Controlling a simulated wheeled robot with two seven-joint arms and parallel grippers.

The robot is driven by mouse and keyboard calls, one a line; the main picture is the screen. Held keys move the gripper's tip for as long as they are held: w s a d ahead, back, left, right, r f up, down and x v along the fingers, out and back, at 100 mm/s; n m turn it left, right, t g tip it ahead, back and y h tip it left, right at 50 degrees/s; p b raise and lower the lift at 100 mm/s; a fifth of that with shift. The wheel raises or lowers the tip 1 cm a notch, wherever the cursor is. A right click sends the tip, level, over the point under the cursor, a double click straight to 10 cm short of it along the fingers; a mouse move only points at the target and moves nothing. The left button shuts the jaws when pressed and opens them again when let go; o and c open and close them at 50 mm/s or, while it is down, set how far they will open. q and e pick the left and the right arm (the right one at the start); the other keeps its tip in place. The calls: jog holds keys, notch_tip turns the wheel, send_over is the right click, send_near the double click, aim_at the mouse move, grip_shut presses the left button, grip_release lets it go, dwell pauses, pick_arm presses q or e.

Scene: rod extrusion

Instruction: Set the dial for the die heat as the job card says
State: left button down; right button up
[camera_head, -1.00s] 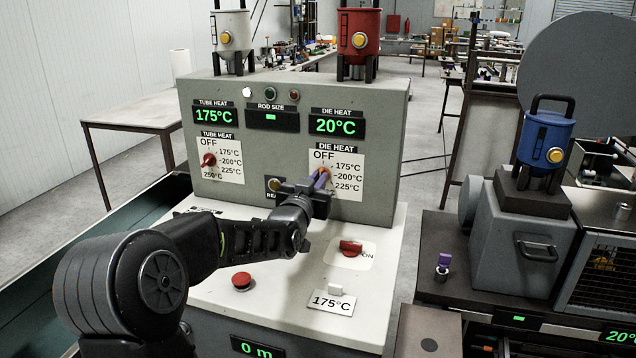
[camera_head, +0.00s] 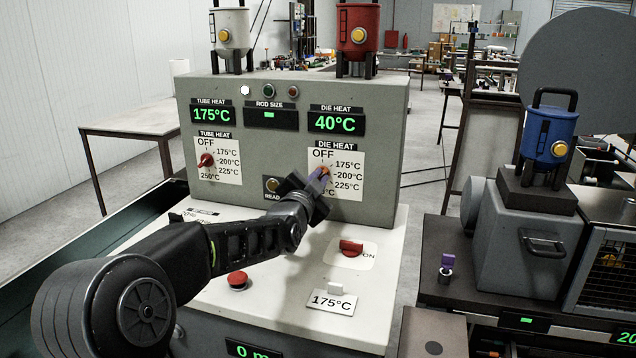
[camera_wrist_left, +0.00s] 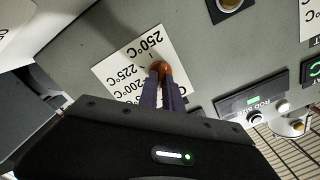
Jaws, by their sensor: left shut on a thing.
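The die heat dial (camera_head: 324,170) is an orange-red knob on a white scale plate (camera_head: 349,182) marked OFF, 175, 200 and 225°C, on the grey panel. The wrist view shows the knob (camera_wrist_left: 163,69) with 250°C beside it. My left gripper (camera_head: 318,178) is shut on the knob, its purple fingers on either side in the wrist view (camera_wrist_left: 161,84). The fingers hide much of the knob, so I cannot tell its exact setting. The die heat display (camera_head: 336,122) reads 40°C. The job card (camera_head: 331,302) reads 175°C. My right gripper is not in view.
The tube heat dial (camera_head: 206,160) is left of my gripper, and its display (camera_head: 212,115) reads 175°C. A red ON switch (camera_head: 351,247) and a red button (camera_head: 237,281) are on the white desk below my arm. A machine with a blue hopper (camera_head: 545,137) stands right.

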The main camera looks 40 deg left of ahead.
pick_arm(q)
jog(key=shift+m, duration=0.3)
jog(key=c, duration=1.5)
grip_release()
jog(key=shift+s, duration=0.15)
jog(key=v, duration=0.7)
jog(key=shift+s+d+b, duration=0.15)
jog(key=shift+s+b, duration=0.1)
jog(key=shift+b, duration=0.15)
jog(key=shift+f, duration=0.1)
